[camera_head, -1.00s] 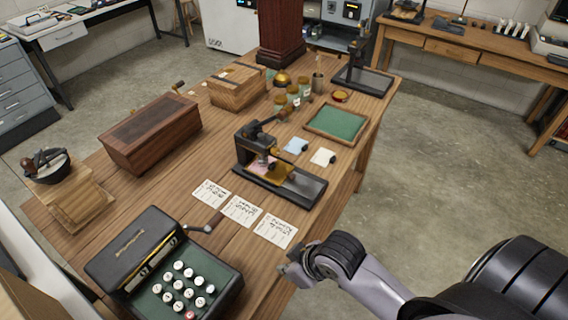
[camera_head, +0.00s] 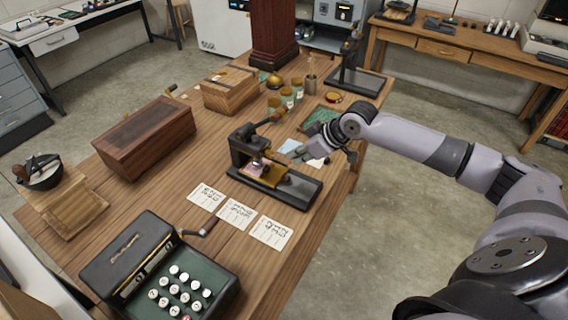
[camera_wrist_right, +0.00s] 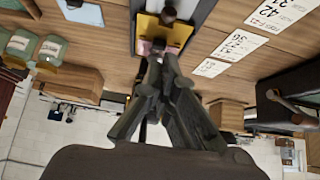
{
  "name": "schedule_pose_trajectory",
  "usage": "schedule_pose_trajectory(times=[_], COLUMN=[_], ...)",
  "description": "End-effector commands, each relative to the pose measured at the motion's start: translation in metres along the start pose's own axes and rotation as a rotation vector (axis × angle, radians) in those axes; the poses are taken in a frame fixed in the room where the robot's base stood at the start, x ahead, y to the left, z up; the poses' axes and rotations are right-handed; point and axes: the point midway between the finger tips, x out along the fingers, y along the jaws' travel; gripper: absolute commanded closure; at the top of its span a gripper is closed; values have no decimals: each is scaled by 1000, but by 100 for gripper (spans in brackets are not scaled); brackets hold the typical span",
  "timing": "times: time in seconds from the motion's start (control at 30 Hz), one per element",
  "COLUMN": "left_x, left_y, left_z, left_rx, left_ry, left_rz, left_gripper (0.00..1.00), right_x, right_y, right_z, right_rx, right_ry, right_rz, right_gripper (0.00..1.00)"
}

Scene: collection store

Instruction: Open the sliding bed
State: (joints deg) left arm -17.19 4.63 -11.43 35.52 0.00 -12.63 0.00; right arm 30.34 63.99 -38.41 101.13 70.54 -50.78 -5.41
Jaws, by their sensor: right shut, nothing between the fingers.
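A small black press (camera_head: 240,150) with a lever handle stands on the wooden table. Its long dark base (camera_head: 302,190) stretches to the lower right. The yellow sliding bed (camera_head: 270,180) lies on the base beside the upright, with a pink sheet on it. The wrist view shows the bed (camera_wrist_right: 172,33) just beyond the fingertips. My right gripper (camera_head: 328,160) is shut and empty, right of the press and above the pale cards; in the wrist view (camera_wrist_right: 160,72) its fingers point toward the bed. I cannot tell whether they touch anything. My left gripper is out of view.
Several written cards (camera_head: 238,213) lie in front of the press. A cash register (camera_head: 160,268) stands at the front and a wooden box (camera_head: 145,138) to the left. Jars (camera_head: 286,97) stand behind, and a green tray (camera_head: 318,118) is partly hidden by my arm.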

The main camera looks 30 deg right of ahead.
Motion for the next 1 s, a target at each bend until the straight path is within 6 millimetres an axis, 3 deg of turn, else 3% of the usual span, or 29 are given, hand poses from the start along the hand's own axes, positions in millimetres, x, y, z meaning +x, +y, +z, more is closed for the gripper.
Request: schedule_pose_trajectory(times=[0.5, 0.7, 1.0], left_x=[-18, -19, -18], left_y=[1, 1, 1], left_z=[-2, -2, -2], left_rx=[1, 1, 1], left_ry=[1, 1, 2], left_rz=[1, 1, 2], left_gripper=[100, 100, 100], right_x=[82, 95, 96], right_y=[-2, -1, -2], right_z=[-1, 0, 0], right_rx=[1, -2, -2], right_ry=[0, 0, 0], right_rz=[-3, -1, -1], right_gripper=[100, 100, 100])
